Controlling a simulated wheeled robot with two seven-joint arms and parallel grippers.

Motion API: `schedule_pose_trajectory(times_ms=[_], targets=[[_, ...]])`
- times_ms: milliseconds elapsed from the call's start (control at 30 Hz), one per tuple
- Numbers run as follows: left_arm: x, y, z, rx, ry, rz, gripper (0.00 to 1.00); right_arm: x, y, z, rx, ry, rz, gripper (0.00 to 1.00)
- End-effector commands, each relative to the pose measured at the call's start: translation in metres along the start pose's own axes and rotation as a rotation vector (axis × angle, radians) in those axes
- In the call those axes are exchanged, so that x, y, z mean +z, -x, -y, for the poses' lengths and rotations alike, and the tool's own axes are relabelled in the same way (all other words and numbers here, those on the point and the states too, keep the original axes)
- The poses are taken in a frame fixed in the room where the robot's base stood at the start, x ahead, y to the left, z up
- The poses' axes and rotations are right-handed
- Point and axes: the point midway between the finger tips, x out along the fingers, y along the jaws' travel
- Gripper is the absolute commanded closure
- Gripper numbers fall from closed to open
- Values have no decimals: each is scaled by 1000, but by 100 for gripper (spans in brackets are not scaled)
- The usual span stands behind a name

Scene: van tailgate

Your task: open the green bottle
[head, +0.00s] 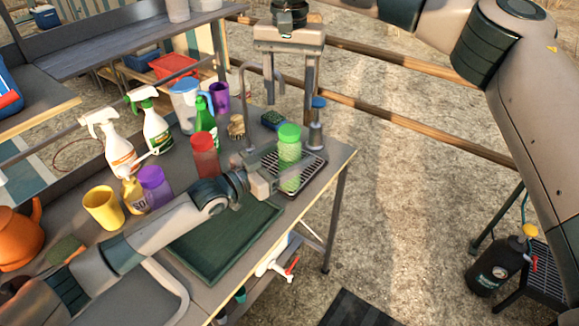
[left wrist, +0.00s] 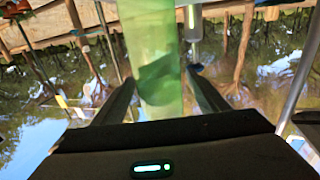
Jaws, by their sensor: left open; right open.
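The green bottle (head: 289,148), translucent with a bright green cap, stands upright on a dark drying rack (head: 314,168) near the counter's right end. My left gripper (head: 288,178) is open at the bottle's lower body. In the left wrist view the bottle (left wrist: 152,50) stands between the two spread fingers (left wrist: 156,95); I cannot tell whether either touches it. My right gripper (head: 291,100) is open and points down, above and behind the bottle's cap, with nothing visible in it.
A red jar (head: 204,158) and a green spray bottle (head: 205,122) stand left of the rack. A dark green mat (head: 225,245) lies in front.

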Motion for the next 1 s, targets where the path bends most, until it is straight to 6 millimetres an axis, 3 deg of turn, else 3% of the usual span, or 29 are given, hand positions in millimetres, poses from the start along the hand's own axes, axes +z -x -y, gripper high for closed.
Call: schedule_pose_trajectory(times_ms=[100,300,667,900,967,1000], targets=[[-1,-16,0,0,0,-1,33,0,0,0,0,0,0,45],[0,-29,0,0,-1,0,33,0,0,0,0,0,0,45],[0,-31,0,0,-1,0,33,0,0,0,0,0,0,45],[0,-31,0,0,-1,0,90,0,0,0,0,0,0,45],[0,-31,0,0,-1,0,100,0,0,0,0,0,0,45],[0,-31,0,0,-1,0,100,0,0,0,0,-1,0,45]])
